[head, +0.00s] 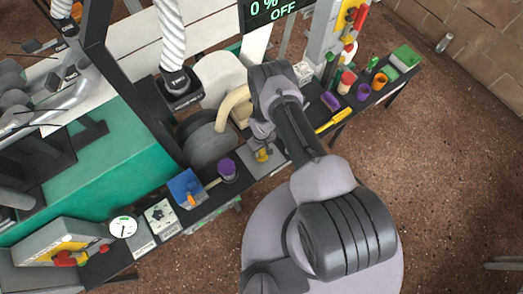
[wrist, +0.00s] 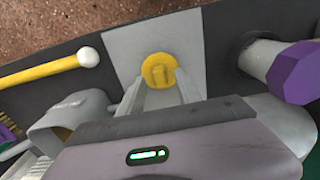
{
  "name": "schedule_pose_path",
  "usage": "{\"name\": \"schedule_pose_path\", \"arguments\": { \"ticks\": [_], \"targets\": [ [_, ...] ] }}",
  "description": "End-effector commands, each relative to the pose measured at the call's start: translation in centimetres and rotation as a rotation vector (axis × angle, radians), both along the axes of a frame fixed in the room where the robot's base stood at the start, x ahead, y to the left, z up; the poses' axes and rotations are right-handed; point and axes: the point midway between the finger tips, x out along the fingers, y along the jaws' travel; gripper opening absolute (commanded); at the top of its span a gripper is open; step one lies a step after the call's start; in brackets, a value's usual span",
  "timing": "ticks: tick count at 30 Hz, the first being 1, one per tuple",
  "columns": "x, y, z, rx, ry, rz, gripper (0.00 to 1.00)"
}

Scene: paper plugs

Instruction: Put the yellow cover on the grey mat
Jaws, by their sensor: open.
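The yellow cover (wrist: 158,69) is a small round yellow piece with a raised grip on top, over the grey mat (wrist: 125,50) in the wrist view. It seems to rest on the mat; its underside is hidden. My gripper (wrist: 158,88) is open, its two pale fingers reaching toward the cover's near side, one to its left and one to its right. Whether they touch it I cannot tell. In the head view the cover (head: 263,155) shows small and yellow on the mat (head: 256,168), just below my gripper (head: 263,143), partly hidden by it.
A purple-capped piece (wrist: 292,72) stands right of the mat in the wrist view. A yellow round-ended rod (wrist: 50,68) lies left of it. In the head view a blue box (head: 186,187) stands at left, and purple, red and green pieces stand on the dark bench at right.

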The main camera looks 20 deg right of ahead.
Motion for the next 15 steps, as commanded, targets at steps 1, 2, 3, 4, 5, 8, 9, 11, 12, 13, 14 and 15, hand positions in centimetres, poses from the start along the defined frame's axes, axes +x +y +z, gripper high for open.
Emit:
{"name": "schedule_pose_path", "arguments": {
  "ticks": [1,2,3,4,5,8,9,11,12,13,14,15],
  "targets": [
    [0.1,0.0,2.0,0.000,-0.001,0.000,0.41],
    [0.1,0.0,3.0,0.000,-0.002,0.000,0.41],
    [0.1,0.0,4.2,-0.001,-0.001,0.000,0.41],
    [0.1,0.0,5.1,0.000,-0.001,-0.001,0.41],
    [0.1,0.0,6.0,0.000,-0.001,-0.001,0.41],
    [0.1,0.0,8.3,0.000,0.000,-0.001,0.41],
    [0.1,0.0,9.0,-0.001,-0.001,-0.001,0.41],
    [0.1,0.0,9.9,0.000,0.000,-0.001,0.41],
    [0.1,0.0,10.2,0.000,0.000,-0.001,0.41],
    [0.0,0.0,10.4,0.000,0.000,-0.001,0.41],
    [0.0,0.0,10.5,0.000,0.001,-0.001,0.41],
    [0.0,0.0,10.6,0.000,0.001,-0.001,0.41]
  ]
}}
